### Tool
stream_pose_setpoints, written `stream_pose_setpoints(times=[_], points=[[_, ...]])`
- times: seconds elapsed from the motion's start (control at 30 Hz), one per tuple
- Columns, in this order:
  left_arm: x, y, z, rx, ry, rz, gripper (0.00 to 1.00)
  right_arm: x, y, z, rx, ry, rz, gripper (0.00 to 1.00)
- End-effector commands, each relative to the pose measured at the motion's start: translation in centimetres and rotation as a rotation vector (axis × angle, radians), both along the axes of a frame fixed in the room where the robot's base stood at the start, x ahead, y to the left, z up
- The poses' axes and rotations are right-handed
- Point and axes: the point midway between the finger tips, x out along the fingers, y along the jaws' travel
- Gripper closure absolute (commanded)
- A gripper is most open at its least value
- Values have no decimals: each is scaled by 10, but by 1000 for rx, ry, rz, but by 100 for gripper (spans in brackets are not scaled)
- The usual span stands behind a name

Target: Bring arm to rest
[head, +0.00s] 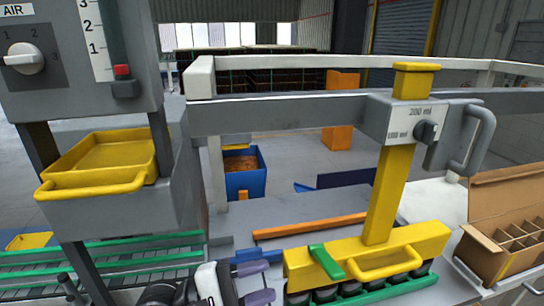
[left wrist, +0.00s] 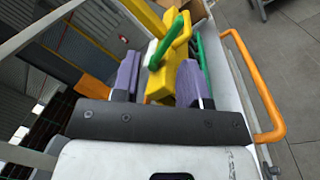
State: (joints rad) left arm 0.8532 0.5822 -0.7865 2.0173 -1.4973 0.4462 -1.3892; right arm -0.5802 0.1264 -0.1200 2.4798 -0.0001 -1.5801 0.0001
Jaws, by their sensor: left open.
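My left gripper (head: 257,283) is at the bottom middle of the head view, just left of the yellow filling head (head: 415,238). Its two purple fingertips are apart with nothing between them. In the left wrist view the open fingers of the left gripper (left wrist: 158,76) point toward the yellow filling head (left wrist: 162,86) and its green lever (left wrist: 169,40), which lie beyond them. I cannot tell whether a finger touches the head. The green lever (head: 326,262) also shows in the head view. My right gripper is not in view.
Several dark round tops (head: 350,288) sit in a row under the yellow head. An open cardboard box (head: 490,258) with dividers stands at right. A grey cabinet with a yellow tray (head: 100,163) stands at left, above a green-edged conveyor (head: 100,262). An orange rail (left wrist: 262,85) runs beside my gripper.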

Motion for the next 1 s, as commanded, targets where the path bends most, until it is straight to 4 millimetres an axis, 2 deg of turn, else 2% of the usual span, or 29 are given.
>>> stream_pose_setpoints(times=[0.17,0.27,0.4,0.53,0.6,0.67,0.77,0.8,0.83,0.9,1.0], points=[[15,23,56,-512,397,-5,60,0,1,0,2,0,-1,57],[21,45,84,-828,627,-65,60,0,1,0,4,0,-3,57],[31,93,118,-1285,918,-189,60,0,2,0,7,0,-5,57],[37,137,135,-1700,1149,-341,60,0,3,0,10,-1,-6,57],[39,157,131,-1919,1270,-419,60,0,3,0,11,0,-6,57],[41,171,117,-2109,1375,-467,60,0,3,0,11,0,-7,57],[40,188,70,-2446,1554,-488,60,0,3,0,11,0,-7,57],[37,192,41,-2590,1625,-462,60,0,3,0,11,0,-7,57],[33,194,21,2598,-1617,415,60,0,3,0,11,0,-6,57],[20,195,-27,2453,-1504,275,60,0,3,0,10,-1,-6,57],[-5,193,-87,2290,-1402,105,60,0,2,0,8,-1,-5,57]])
